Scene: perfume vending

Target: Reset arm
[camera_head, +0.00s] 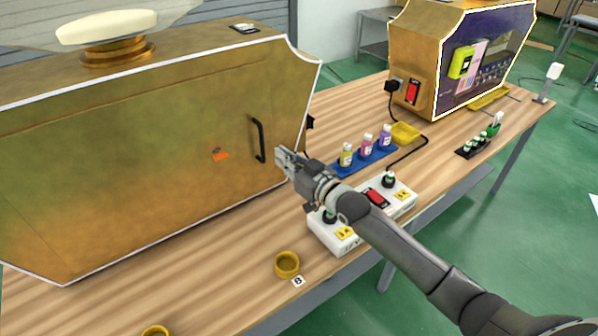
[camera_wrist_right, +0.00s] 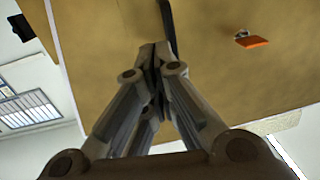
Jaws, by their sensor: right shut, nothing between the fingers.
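My right gripper (camera_head: 284,160) reaches in from the lower right in the head view. It is in front of the large golden machine (camera_head: 150,150), close to the machine's black vertical handle (camera_head: 259,140). In the right wrist view the fingers (camera_wrist_right: 154,48) are together and empty, with their tips in front of the dark handle (camera_wrist_right: 170,22). I cannot tell whether they touch it. A small orange tab (camera_wrist_right: 254,41) on the machine's face is to the right in that view. My left gripper does not show.
A white power box (camera_head: 345,233) lies under my right forearm. A blue tray (camera_head: 375,163) holds small bottles behind it. A golden cup (camera_head: 287,264) stands on the wooden table (camera_head: 215,270). A second machine (camera_head: 437,55) stands at the back right.

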